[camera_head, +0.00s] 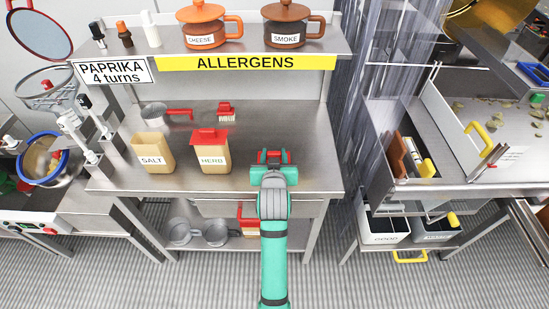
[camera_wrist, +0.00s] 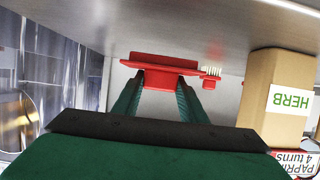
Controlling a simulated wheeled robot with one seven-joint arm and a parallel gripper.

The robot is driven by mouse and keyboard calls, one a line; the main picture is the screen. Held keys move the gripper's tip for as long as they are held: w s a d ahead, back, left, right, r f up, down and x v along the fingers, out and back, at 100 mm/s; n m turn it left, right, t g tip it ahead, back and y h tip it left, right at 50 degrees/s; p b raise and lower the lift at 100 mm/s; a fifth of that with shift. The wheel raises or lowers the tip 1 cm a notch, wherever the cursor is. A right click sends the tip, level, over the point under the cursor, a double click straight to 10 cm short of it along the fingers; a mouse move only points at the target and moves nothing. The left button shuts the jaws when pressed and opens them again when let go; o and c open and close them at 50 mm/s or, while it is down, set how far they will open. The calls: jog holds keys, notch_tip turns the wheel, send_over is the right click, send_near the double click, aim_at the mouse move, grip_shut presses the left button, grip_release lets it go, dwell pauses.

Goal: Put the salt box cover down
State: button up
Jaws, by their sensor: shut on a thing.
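The salt box (camera_head: 153,156) stands open, without a cover, at the left of the steel table. My gripper (camera_head: 270,158) is at the table's front right. In the wrist view my gripper's fingers (camera_wrist: 160,92) are shut on the red salt box cover (camera_wrist: 160,64). The cover also shows as a small bit of red in the head view (camera_head: 270,155), mostly hidden by my gripper. It is close to the table top (camera_head: 300,140); I cannot tell whether it touches it.
The herb box (camera_head: 214,158), with its own red cover (camera_head: 209,136), stands left of my gripper. A red-handled brush (camera_head: 227,112) and a strainer (camera_head: 155,114) lie behind. A shelf with cheese (camera_head: 203,30) and smoke (camera_head: 287,30) pots is above. The table right of centre is bare.

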jog(key=shift+w+d+f, duration=0.1)
jog(key=shift+w+f, duration=0.05)
jog(key=shift+f, duration=0.8)
jog(key=shift+w+d+f, duration=0.1)
jog(key=shift+w+f, duration=0.05)
jog(key=shift+f, duration=0.75)
jog(key=shift+f, duration=0.1)
jog(key=o, duration=1)
jog(key=shift+f, duration=0.1)
jog(key=shift+s+r, duration=0.1)
jog(key=shift+r, duration=0.1)
